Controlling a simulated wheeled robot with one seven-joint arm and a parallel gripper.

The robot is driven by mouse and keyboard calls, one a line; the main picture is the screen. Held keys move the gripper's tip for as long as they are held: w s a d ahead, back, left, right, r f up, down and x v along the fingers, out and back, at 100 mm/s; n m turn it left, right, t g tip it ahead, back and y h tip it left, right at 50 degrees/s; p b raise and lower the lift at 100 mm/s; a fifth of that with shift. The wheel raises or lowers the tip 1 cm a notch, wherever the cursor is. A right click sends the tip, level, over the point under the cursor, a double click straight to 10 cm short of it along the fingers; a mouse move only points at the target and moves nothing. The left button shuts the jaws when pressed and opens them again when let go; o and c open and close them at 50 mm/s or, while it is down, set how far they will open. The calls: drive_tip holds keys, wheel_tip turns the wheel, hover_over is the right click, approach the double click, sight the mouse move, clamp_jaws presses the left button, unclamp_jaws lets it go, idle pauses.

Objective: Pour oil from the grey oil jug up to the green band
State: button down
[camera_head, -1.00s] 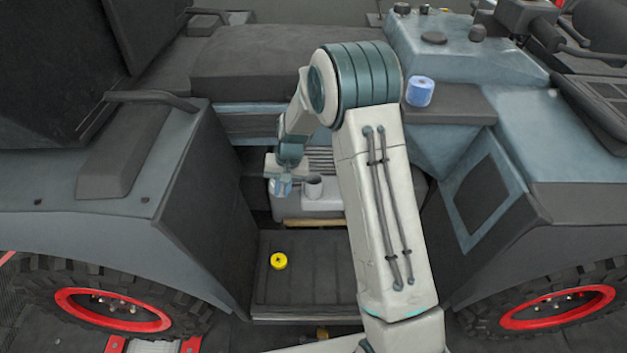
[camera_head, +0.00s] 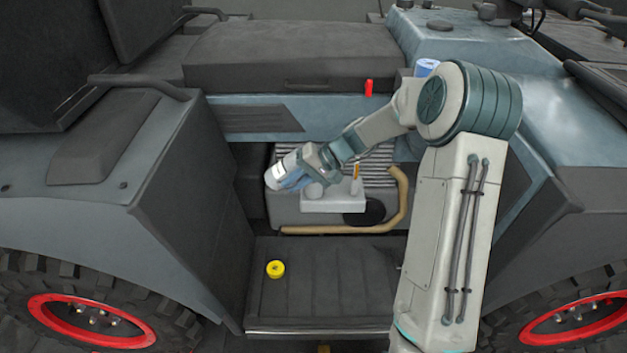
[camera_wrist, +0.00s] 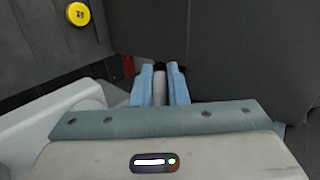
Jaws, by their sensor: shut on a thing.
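My gripper (camera_head: 300,184) is low over the pale engine block in the head view, its blue fingers pointing down and to the right. In the wrist view the fingers (camera_wrist: 160,86) are shut on a slim pale grey piece with a dark end, which I take as part of the grey oil jug (camera_wrist: 159,90). The rest of the jug is hidden. A rounded grey shape (camera_head: 313,189) shows beside the fingers; I cannot tell whether it is the jug or a fitting on the block. A short pale tube with an orange top (camera_head: 356,173) stands to the right. I see no green band or oil.
The white block (camera_head: 333,203) lies under my gripper. A tan curved pipe (camera_head: 400,205) runs along the bay's right and front. A yellow cap (camera_head: 275,269) lies on the dark step (camera_head: 325,285). Dark side panels close in the bay. A blue roll (camera_head: 427,67) stands behind my arm.

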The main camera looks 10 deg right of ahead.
sight(292, 166)
drive_tip(key=shift+f+y+b, duration=0.45)
drive_tip(key=shift+y+b, duration=0.05)
drive_tip(key=shift+d+r+y+b, duration=0.1)
drive_tip(key=shift+r+y+b, duration=0.25)
drive_tip(key=shift+y, duration=0.25)
drive_tip(key=shift+r, duration=0.2)
drive_tip(key=shift+r+y, duration=0.35)
drive_tip(key=shift+y, duration=0.15)
drive_tip(key=shift+d+r+t+y, duration=0.1)
drive_tip(key=shift+r+t+y, duration=0.2)
drive_tip(key=shift+r+y, duration=0.6)
drive_tip(key=shift+d+r, duration=0.1)
drive_tip(key=shift+r, duration=0.7)
drive_tip(key=shift+a+r+y+p, duration=0.3)
drive_tip(key=shift+a+r, duration=0.15)
drive_tip(key=shift+a, duration=0.05)
drive_tip(key=shift+r, duration=0.45)
drive_tip(key=shift+f+y, duration=0.3)
drive_tip(key=shift+f, duration=0.1)
